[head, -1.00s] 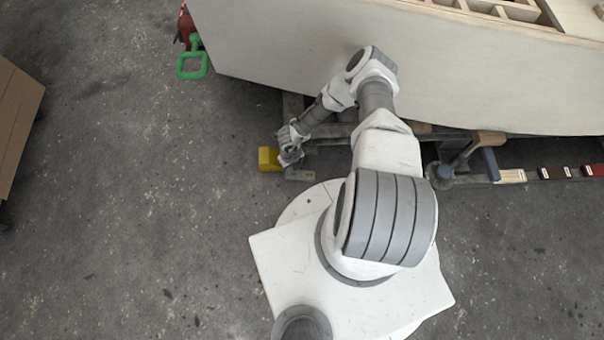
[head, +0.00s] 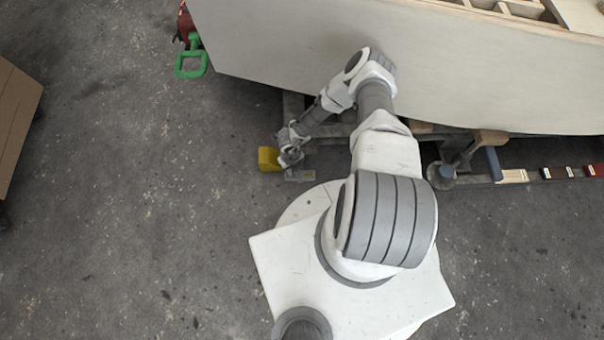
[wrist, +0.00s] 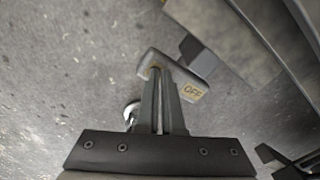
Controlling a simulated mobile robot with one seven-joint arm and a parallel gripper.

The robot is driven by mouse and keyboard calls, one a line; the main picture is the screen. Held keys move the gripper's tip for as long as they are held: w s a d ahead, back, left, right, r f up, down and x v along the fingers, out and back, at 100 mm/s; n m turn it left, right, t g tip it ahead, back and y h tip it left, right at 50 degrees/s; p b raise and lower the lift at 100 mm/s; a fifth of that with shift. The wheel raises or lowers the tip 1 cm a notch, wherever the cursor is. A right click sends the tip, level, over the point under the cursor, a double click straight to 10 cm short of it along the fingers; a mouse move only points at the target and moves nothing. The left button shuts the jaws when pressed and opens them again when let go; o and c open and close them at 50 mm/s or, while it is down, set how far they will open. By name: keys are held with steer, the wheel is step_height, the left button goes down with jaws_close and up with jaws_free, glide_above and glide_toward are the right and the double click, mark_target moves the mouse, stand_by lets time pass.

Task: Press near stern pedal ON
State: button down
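A grey rocker pedal (wrist: 207,65) shows in the wrist view with a yellowish OFF label (wrist: 193,91) on its right end. My gripper (wrist: 157,72) reaches over the pedal's left end, its two fingers together with nothing between them. The fingertips overlap that end and cover most of a second yellowish mark; I cannot tell whether they touch it. In the head view the pedal (head: 300,176) lies low by the floor beneath the hull's near side. My gripper (head: 288,160) is just above and left of it there, partly hidden by its own wrist.
A yellow block (head: 267,159) is close left of my gripper. The pale plywood hull (head: 270,50) overhangs behind the arm on a dark stand. A clamp (head: 455,165) projects at right. A green handle (head: 191,62) hangs at upper left.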

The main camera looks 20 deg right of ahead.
steer(key=shift+s+d+f, duration=0.1)
steer(key=shift+s+f, duration=0.05)
steer(key=shift+f, duration=0.4)
steer(key=shift+r, duration=0.1)
step_height(320, 180, up, 7)
steer(key=p, duration=0.5)
steer(key=shift+p, duration=0.35)
stand_by(0.5)
